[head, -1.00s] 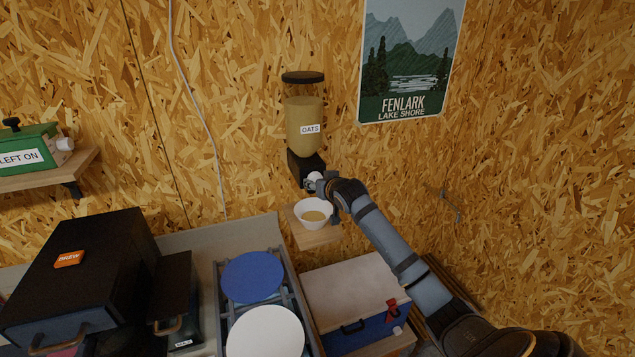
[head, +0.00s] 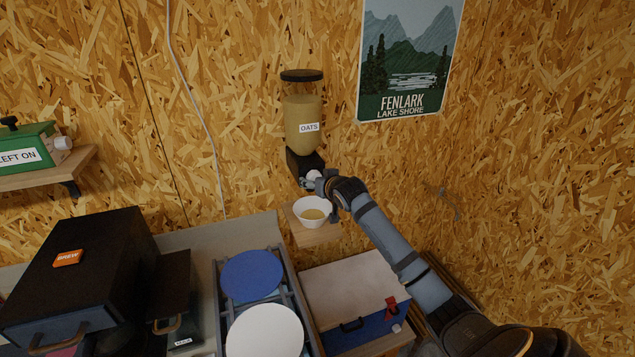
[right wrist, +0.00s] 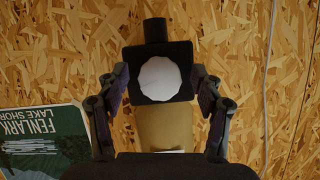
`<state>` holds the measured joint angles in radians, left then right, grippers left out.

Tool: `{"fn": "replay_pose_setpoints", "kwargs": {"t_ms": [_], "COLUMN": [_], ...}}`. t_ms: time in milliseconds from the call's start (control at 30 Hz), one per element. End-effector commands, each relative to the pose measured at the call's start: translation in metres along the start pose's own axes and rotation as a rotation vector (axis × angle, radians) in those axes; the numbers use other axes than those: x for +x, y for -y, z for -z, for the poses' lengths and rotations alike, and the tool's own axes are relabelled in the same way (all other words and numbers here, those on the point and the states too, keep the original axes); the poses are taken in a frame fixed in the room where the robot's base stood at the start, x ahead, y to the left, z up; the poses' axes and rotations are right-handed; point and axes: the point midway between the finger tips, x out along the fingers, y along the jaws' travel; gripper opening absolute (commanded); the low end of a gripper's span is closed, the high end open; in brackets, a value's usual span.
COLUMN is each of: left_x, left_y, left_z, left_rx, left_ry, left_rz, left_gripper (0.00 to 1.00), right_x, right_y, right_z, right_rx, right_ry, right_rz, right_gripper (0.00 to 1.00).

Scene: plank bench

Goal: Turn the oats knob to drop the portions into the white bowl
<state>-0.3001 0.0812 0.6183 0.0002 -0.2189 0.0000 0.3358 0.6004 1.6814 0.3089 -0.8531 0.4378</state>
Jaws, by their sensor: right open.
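The oats dispenser (head: 303,125) hangs on the wall, a clear hopper of tan oats with a black lid and a black base. Its white knob (head: 313,175) is at the front of the base; in the right wrist view the white scalloped knob (right wrist: 160,79) faces me. My right gripper (head: 318,181) is at the knob. In the right wrist view its open fingers (right wrist: 160,88) stand on both sides of the knob, with gaps. My left gripper is not in view.
The bowl stands on a small wooden shelf (head: 312,238). A black brew machine (head: 100,255) is at the left. A blue disc (head: 252,276) and a white disc (head: 265,332) lie in a rack. A blue-fronted chest (head: 350,290) stands below the shelf.

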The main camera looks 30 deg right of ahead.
Motion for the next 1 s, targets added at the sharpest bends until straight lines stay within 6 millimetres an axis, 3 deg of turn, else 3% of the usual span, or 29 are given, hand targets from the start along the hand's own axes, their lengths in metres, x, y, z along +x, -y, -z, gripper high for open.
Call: {"fn": "replay_pose_setpoints", "kwargs": {"t_ms": [300, 433, 1000], "left_x": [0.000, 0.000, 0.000], "left_y": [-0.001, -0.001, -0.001], "left_z": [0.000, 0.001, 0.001], "left_rx": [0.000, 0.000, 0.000], "left_ry": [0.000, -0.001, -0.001], "left_rz": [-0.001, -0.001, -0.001], "left_gripper": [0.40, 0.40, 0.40], "right_x": [-0.053, -0.067, -0.073], "right_y": [-0.001, -0.002, 0.000], "right_z": [-0.001, 0.000, 0.000], "right_rx": [-0.010, -0.006, 0.000], "right_ry": [0.001, 0.000, 0.000], "right_rz": [-0.001, -0.002, 0.000], "right_gripper": [0.67, 0.67, 0.67]}}
